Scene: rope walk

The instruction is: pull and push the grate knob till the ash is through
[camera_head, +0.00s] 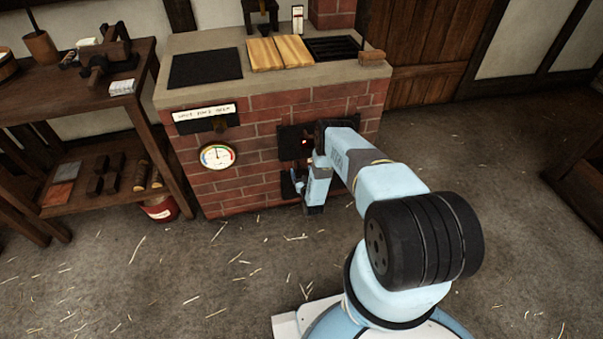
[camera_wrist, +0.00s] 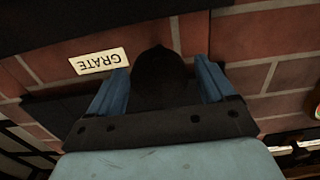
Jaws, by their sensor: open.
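The brick stove (camera_head: 265,140) stands ahead, with black iron fittings on its front. My gripper (camera_head: 298,184) is low at that front, by the lower black plate (camera_head: 287,186). In the wrist view, a pale label reading GRATE (camera_wrist: 100,61) shows upside down on the stove. A dark rounded knob (camera_wrist: 155,63) lies between the two blue fingers of my gripper (camera_wrist: 163,76). The fingers are open, one on each side of it; I cannot tell whether either touches it. The ash and the grate itself are not visible.
A small red glow shows at the upper black door (camera_head: 289,143). A round gauge (camera_head: 217,156) sits on the brick to the left. A wooden bench (camera_head: 75,110) with a lower shelf and a red bucket (camera_head: 160,208) stand farther left. The straw-strewn floor in front is open.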

